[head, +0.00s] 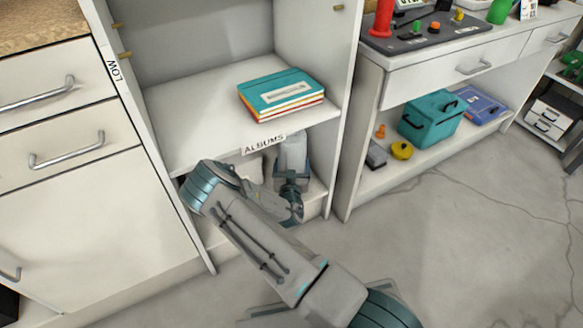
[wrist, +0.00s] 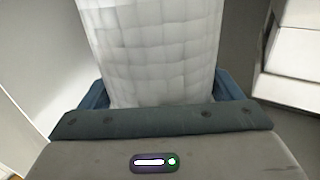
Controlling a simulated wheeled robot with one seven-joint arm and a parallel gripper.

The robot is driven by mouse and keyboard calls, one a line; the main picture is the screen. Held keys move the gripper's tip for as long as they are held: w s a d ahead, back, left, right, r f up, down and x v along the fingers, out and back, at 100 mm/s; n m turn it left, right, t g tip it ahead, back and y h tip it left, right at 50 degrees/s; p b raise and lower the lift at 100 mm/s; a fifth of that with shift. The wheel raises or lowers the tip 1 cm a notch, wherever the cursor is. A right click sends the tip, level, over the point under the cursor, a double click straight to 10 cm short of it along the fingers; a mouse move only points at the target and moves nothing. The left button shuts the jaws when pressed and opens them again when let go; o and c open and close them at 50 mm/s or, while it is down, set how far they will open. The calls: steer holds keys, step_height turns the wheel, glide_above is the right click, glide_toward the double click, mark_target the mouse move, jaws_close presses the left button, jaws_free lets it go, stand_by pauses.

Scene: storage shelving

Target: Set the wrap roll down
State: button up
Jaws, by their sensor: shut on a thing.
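The wrap roll (wrist: 150,45) is white with a quilted, bubbled surface and fills the middle of the wrist view. My gripper (wrist: 158,92) is shut on it, with a blue finger on each side. In the head view the roll (head: 292,152) stands about upright in the low compartment under the shelf labelled ALBUMS. My gripper (head: 292,180) is around its lower part there. The roll's bottom end is hidden by my gripper, so I cannot tell whether it touches the compartment floor.
The ALBUMS shelf board (head: 195,120) lies above, with a stack of albums (head: 282,92) on it. A pale object (head: 250,170), partly hidden by my arm, is left of the roll. The cabinet's right side panel (head: 346,130) is close to the roll.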

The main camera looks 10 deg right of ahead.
steer(key=o, duration=0.9)
steer(key=shift+f, duration=0.1)
steer(key=shift+c, duration=0.2)
